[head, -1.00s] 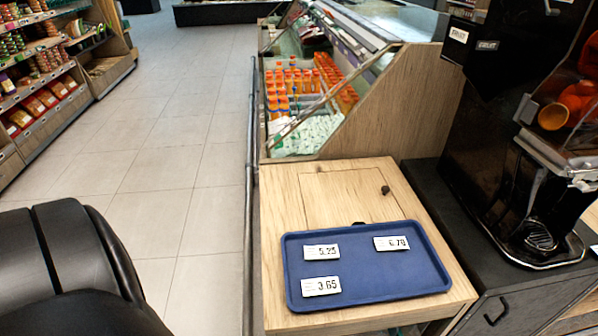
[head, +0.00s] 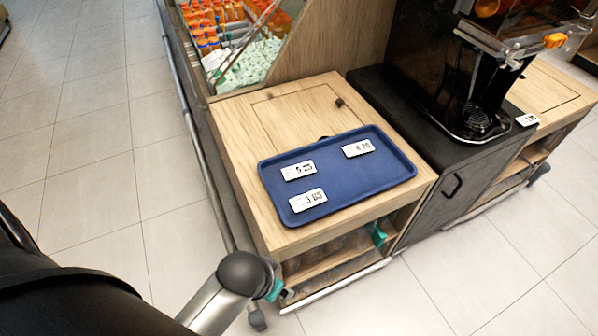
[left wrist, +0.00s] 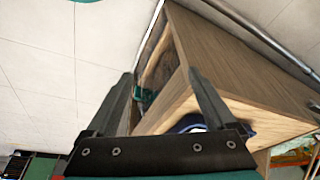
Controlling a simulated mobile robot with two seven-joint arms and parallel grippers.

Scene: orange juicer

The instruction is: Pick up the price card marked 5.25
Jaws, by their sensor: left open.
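The price card marked 5.25 (head: 298,170) lies flat at the left back of a blue tray (head: 385,180) in the head view. The card reading 3.65 (head: 307,200) lies in front of it, and a third card (head: 357,148), which seems to read 6.70, lies to its right. My left gripper (head: 283,291) is low beside the front left corner of the wooden counter, below and in front of the tray, apart from the cards. In the left wrist view its fingers (left wrist: 158,75) are spread and empty. My right gripper is not in view.
The wooden counter (head: 240,130) has an open shelf (head: 335,270) under its front. A black juicer (head: 470,90) stands to the right, with another small card (head: 527,119) beside it. A metal rail (head: 200,160) runs along the counter's left side. Floor at front right is clear.

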